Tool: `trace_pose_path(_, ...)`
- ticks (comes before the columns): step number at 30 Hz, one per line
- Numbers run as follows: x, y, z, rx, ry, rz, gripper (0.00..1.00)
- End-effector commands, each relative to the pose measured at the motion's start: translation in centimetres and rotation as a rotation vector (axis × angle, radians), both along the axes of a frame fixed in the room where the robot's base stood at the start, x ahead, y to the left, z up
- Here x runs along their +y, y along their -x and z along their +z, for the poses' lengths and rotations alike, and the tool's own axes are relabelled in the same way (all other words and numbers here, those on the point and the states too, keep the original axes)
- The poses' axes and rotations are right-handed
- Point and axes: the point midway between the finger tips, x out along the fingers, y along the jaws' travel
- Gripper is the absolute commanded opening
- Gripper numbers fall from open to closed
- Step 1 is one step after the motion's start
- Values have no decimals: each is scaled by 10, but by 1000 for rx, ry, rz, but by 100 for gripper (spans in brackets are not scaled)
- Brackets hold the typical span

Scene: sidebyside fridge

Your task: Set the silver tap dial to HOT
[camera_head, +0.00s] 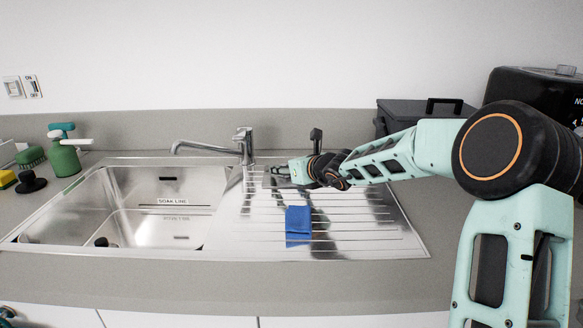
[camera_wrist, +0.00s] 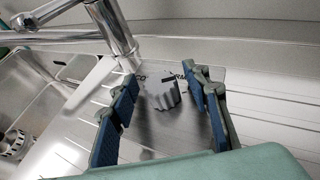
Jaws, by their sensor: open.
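The silver tap dial (camera_wrist: 158,92) is a ridged grey knob on a flat plate (camera_wrist: 150,128) beside the tap. A dark mark shows near its far edge. Partial dark lettering shows on the plate behind it, too cut off to read fully; I cannot tell the dial's setting. The silver tap (camera_head: 245,145) stands at the back of the sink, and its column also shows in the wrist view (camera_wrist: 112,30). My gripper (camera_wrist: 160,80) is open, with one blue-padded finger on each side of the dial. I see no clear contact. In the head view my gripper (camera_head: 282,173) hides the dial.
The sink basin (camera_head: 150,207) lies left of the ridged drainboard (camera_head: 350,235). A green spray bottle (camera_head: 65,155) stands far left. A dark box (camera_head: 420,112) and a black appliance (camera_head: 530,85) stand at the back right.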

Motion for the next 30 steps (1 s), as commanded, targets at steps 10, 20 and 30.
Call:
trace_pose_path(10,-25,40,20,-2,4,-3,44)
trace_pose_path(20,-47,81,40,-3,3,-4,44)
trace_pose_path(30,-54,95,46,0,1,-2,44)
